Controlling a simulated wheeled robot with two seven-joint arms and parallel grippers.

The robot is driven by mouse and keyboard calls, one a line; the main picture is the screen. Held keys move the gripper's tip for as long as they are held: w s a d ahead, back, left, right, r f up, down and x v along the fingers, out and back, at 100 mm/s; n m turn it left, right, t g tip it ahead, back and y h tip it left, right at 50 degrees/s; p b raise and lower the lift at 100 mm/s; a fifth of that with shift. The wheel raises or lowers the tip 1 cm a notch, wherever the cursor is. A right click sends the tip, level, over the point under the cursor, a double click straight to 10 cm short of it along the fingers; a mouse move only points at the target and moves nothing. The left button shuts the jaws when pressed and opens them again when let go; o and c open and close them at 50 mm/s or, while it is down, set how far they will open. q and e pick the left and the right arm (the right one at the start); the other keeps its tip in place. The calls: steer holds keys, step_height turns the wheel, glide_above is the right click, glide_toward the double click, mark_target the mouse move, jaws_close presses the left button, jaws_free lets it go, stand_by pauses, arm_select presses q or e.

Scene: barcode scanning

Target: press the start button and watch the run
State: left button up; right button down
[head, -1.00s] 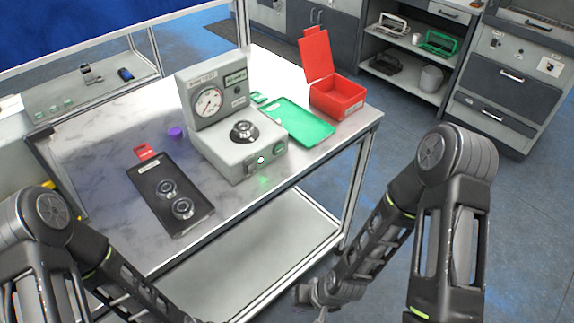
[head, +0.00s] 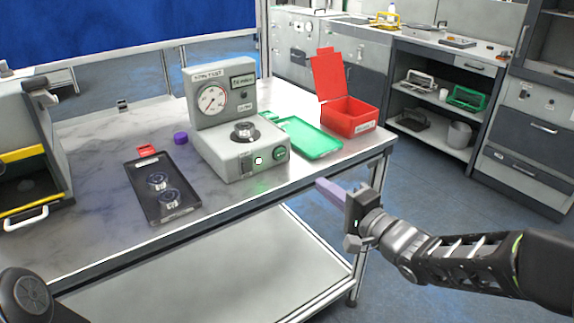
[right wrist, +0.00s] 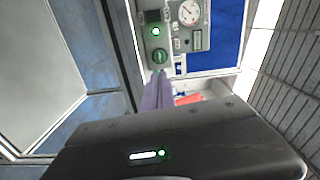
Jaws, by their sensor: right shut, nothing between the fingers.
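The grey test machine (head: 222,147) stands on the table with a round dial gauge on its upright panel and a round metal part (head: 244,131) on its top. Its front face carries a lit white-green button (head: 258,160) and a dark green round knob (head: 280,154). Both also show in the right wrist view, the lit button (right wrist: 156,31) above the knob (right wrist: 160,57). My right gripper (head: 322,186) is shut and empty, in front of the table edge, right of and below the machine front, apart from it. Its purple fingers (right wrist: 158,92) point toward the knob. My left gripper is out of view.
A black tray (head: 142,189) with two round metal parts lies left of the machine. A green tray (head: 318,142) and an open red box (head: 352,118) stand to its right. A purple cap (head: 180,138) and a red tag (head: 147,150) lie behind the black tray.

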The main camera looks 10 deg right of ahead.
mark_target(281, 151)
steer(key=shift+m, duration=0.4)
steer(key=b+x, duration=0.1)
steer(key=x, duration=1.2)
steer(key=shift+w+b, duration=0.15)
steer(key=shift+b, duration=0.25)
steer(key=shift+w+a, duration=0.2)
steer(key=shift+w, duration=0.2)
steer(key=shift+r, duration=0.1)
steer(key=shift+w+a+r, duration=0.1)
steer(key=shift+w+a, duration=0.1)
steer(key=shift+w, duration=0.2)
steer(key=shift+w+r+p, duration=0.15)
steer(key=shift+p, duration=0.15)
